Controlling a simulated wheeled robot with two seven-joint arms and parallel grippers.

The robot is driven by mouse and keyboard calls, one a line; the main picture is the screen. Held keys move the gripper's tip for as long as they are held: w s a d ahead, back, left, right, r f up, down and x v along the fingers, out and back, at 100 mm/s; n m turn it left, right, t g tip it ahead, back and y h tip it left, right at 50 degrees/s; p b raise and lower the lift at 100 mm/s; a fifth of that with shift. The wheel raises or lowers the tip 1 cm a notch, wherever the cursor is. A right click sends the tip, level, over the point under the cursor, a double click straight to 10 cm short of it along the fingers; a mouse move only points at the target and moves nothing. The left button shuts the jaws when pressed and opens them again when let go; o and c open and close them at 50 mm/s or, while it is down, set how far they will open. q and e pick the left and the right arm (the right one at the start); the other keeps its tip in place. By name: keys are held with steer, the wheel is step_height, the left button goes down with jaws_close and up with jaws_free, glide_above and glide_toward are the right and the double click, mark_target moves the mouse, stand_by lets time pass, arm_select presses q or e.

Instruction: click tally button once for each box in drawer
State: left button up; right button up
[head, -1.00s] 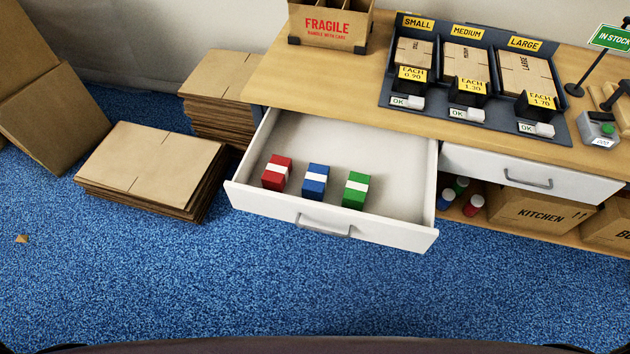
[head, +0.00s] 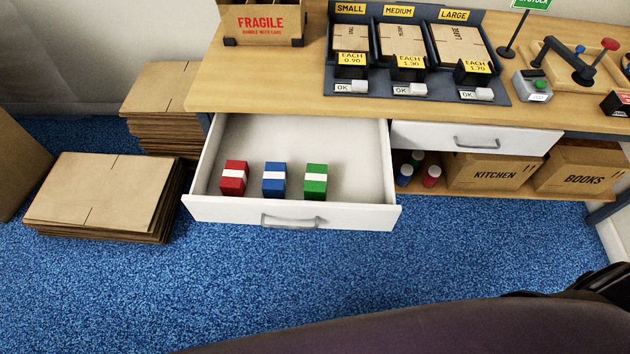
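The open drawer (head: 350,212) is pulled out from under the left part of the counter. Three small boxes with white bands stand apart in a row inside it: a red box (head: 234,183), a blue box (head: 274,187) and a green box (head: 315,188). The tally counter (head: 532,93) is a small grey device on the counter at the right. Its green tally button (head: 540,84) is on top, and nothing touches it. Its display is too small to read. No fingertips of either gripper show; only dark parts of my body fill the lower right.
The wooden counter (head: 300,88) holds a FRAGILE carton (head: 262,27), a priced carton rack (head: 500,97) and a wooden fixture with red and blue knobs (head: 585,68). A shut drawer (head: 430,138) is beside the open one. Flat cardboard stacks (head: 100,190) lie left. Blue floor is clear in front.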

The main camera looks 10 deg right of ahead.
steer(key=shift+c, duration=0.3)
steer(key=c, duration=0.5)
steer(key=shift+a, duration=0.15)
jaws_close()
stand_by(0.7)
